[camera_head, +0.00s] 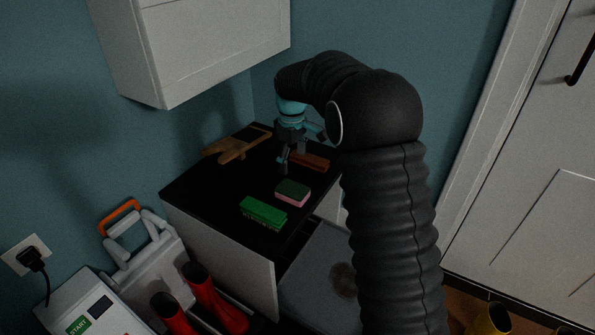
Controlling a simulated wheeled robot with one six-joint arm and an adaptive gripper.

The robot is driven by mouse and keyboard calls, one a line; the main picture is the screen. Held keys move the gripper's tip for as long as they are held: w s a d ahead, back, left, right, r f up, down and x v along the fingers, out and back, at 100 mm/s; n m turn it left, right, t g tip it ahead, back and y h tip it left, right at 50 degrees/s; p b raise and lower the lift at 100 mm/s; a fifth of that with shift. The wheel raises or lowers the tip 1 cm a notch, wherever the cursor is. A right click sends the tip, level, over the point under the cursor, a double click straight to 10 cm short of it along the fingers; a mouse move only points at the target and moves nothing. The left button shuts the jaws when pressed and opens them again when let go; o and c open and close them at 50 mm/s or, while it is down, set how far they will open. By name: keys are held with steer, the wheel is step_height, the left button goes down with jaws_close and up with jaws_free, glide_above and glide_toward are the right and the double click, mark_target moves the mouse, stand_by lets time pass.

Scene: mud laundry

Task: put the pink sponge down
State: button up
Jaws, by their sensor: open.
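The pink sponge (292,193) lies on the black countertop (205,193), near its right edge. It has a dark green top and a pink lower side. My gripper (284,166) is open above the counter, behind the sponge in the picture and apart from it as far as I can tell. My dark arm comes in from the right and hides part of the counter's far right side.
A green brush or block (263,212) lies in front of the sponge. A reddish-brown brush (311,161) lies close to the gripper's right. A wooden object (235,146) lies at the back left. A wall cabinet (200,50) hangs above. Red boots (212,298) stand below.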

steer(key=s+d+r+m+t, duration=0.1)
steer(key=s+d+r+m, duration=0.25)
steer(key=s+r, duration=0.35)
steer(key=s+d+r+m+t, duration=0.2)
steer(key=s+d+r, duration=0.35)
steer(key=s, duration=0.35)
steer(key=s+d+f+m+t, duration=0.1)
steer(key=s+d+m, duration=0.1)
steer(key=s, duration=0.8)
steer(key=s+d+f+m+t, duration=0.1)
steer(key=s+d+m, duration=0.1)
steer(key=s, duration=0.9)
steer(key=shift+d+m+t, duration=0.25)
steer(key=shift+m+t, duration=0.05)
steer(key=shift+m, duration=0.55)
steer(key=shift+r, duration=0.1)
